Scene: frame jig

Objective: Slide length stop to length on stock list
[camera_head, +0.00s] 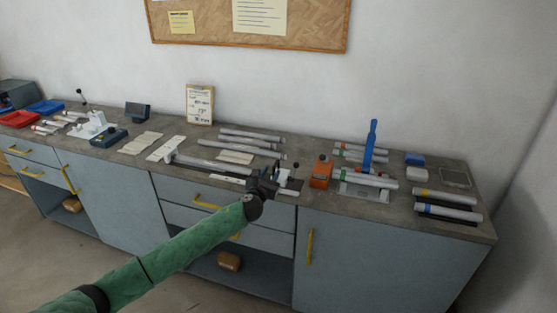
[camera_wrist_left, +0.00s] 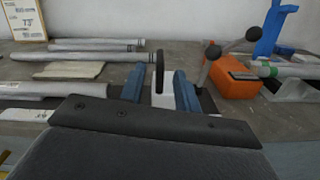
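The stock list card (camera_head: 200,104) stands upright against the wall at the back of the bench. It also shows at the upper left of the left wrist view (camera_wrist_left: 22,19), where a "73" is faintly legible. The length stop looks to be the pale block with an upright black handle (camera_wrist_left: 160,72) in the left wrist view. My left gripper (camera_head: 270,184) is at the right end of the long jig. Its two blue-grey fingers (camera_wrist_left: 160,94) stand either side of that block, with a gap visible at the left finger. My right gripper is out of view.
A grey tube (camera_head: 210,167) lies along the jig, left of my gripper. Loose tubes (camera_head: 250,136) lie behind it. An orange block (camera_head: 321,171) and a blue upright lever (camera_head: 370,145) stand to the right. A lever with a dark knob (camera_wrist_left: 231,46) rises close to my right finger.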

